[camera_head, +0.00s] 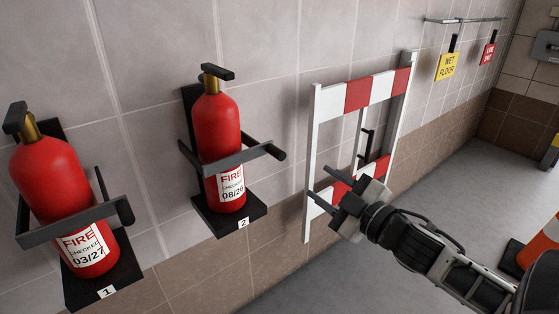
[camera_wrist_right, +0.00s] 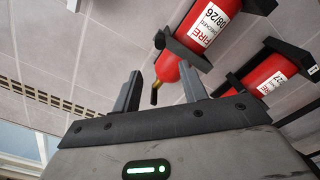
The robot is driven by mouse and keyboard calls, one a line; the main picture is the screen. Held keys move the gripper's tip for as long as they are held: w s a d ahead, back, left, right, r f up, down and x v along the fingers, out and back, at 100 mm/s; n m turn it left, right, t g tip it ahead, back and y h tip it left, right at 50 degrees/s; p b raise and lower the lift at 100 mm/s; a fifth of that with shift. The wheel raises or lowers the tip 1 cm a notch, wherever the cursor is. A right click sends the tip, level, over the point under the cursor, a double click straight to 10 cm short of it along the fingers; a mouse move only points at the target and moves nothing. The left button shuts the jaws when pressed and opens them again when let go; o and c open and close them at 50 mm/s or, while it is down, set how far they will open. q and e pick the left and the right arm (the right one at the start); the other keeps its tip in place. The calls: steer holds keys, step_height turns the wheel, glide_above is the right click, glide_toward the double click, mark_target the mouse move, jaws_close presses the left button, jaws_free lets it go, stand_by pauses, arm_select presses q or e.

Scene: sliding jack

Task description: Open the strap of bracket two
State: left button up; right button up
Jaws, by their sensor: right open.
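Bracket two (camera_head: 243,210) is a dark wall holder marked "2", with a red fire extinguisher (camera_head: 215,120) labelled 08/26 standing in it. Its dark strap (camera_head: 225,160) runs across the front of the extinguisher, above the label, with a thick knob-like end (camera_head: 278,153) at the right. My right gripper (camera_head: 318,181) is open and empty, right of bracket two and apart from it, in front of the barrier. In the right wrist view the open jaws (camera_wrist_right: 160,88) show with the 08/26 extinguisher (camera_wrist_right: 172,68) beyond them. My left gripper is not in view.
Bracket one (camera_head: 105,290) with a 03/27 extinguisher (camera_head: 45,170) hangs at the left. A red-and-white barrier (camera_head: 358,95) stands by the wall behind my right gripper. Yellow and red signs (camera_head: 448,67) hang farther right. Free air lies between bracket two and my gripper.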

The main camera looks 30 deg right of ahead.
mark_target(283, 158)
steer(key=w, duration=0.9)
steer(key=w+a, duration=0.1)
steer(key=w, duration=0.4)
steer(key=shift+w, duration=0.35)
jaws_close()
